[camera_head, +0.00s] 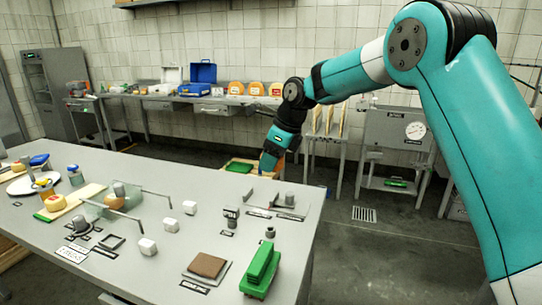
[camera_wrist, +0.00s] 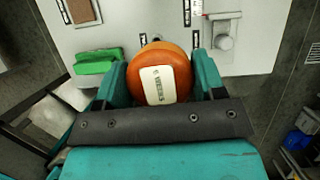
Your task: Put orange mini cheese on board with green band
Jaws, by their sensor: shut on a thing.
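My gripper (camera_wrist: 160,84) is shut on an orange mini cheese (camera_wrist: 165,62) in the wrist view. The cheese is round with a pale printed label, and a teal finger is on each side of it. In the head view my gripper (camera_head: 272,158) is near the far edge of the grey table, and the cheese in it cannot be made out. A pale wooden board with a green band (camera_head: 70,203) lies on the left part of the table. A yellowish-orange cheese (camera_head: 55,203) is on that board.
White cubes (camera_head: 147,246), a green block-like tool (camera_head: 262,270) and a brown square on a plate (camera_head: 207,266) lie on the table. A glass-like panel with metal rods (camera_head: 122,205) stands beside the board. Larger orange wheels (camera_head: 254,89) stand on the back bench.

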